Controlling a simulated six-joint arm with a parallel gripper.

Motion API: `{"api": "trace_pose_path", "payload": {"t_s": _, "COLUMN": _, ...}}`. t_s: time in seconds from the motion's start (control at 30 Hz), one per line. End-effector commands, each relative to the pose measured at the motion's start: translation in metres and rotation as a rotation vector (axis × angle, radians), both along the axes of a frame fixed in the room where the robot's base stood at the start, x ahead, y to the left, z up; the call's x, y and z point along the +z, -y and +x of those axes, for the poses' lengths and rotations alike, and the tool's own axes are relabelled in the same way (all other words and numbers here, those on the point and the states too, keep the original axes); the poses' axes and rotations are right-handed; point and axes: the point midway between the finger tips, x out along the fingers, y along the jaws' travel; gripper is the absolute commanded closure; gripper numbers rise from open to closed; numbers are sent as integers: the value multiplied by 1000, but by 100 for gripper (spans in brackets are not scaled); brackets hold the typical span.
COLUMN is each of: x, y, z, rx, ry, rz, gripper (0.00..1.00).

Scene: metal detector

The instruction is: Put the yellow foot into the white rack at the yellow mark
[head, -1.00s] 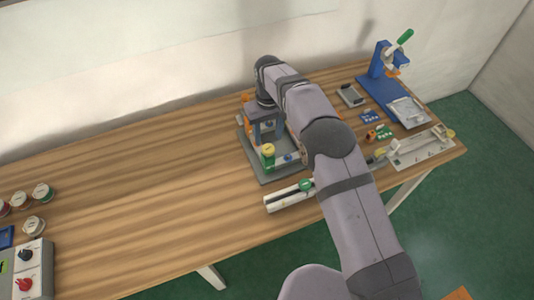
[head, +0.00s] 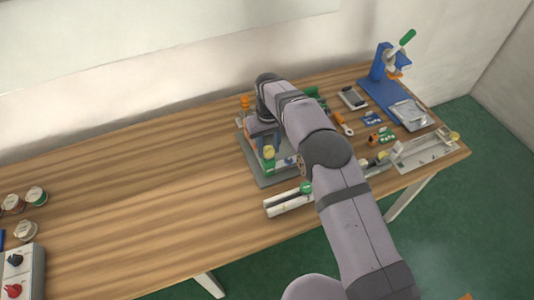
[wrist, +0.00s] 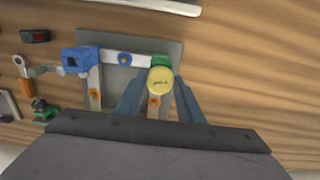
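My gripper (wrist: 160,94) points down over a grey fixture plate (wrist: 172,50), its two fingers spread. Between and just beyond the fingertips is a round yellow cap (wrist: 160,80) with small lettering, beside a green piece. The yellow cap (head: 268,152) also shows in the head view at the fixture's front. I cannot tell whether this cap is the yellow foot. A white rack-like frame (head: 408,160) lies at the table's right front, with small yellow spots (head: 455,136) near its far end. Another small yellow piece (head: 383,155) sits by its left end.
A white slotted rail (head: 285,207) with a green disc lies in front of the fixture. A blue press (head: 380,75) with a green handle stands at the back right. Small parts lie between. Several round pots (head: 36,195) stand far left. The middle left tabletop is clear.

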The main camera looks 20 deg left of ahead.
Motion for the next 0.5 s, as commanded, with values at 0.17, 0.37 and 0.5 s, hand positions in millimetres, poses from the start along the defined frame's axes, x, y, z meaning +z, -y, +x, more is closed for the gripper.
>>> {"api": "trace_pose_path", "payload": {"t_s": 0.17, "x": 0, "y": 0, "z": 0, "rx": 0, "ry": 1, "rz": 1, "gripper": 84}}
{"api": "trace_pose_path", "payload": {"t_s": 0.37, "x": 5, "y": 0, "z": 0, "rx": 0, "ry": 1, "rz": 1, "gripper": 84}}
{"api": "trace_pose_path", "payload": {"t_s": 0.5, "x": 11, "y": 0, "z": 0, "rx": 0, "ry": 1, "rz": 1, "gripper": 84}}
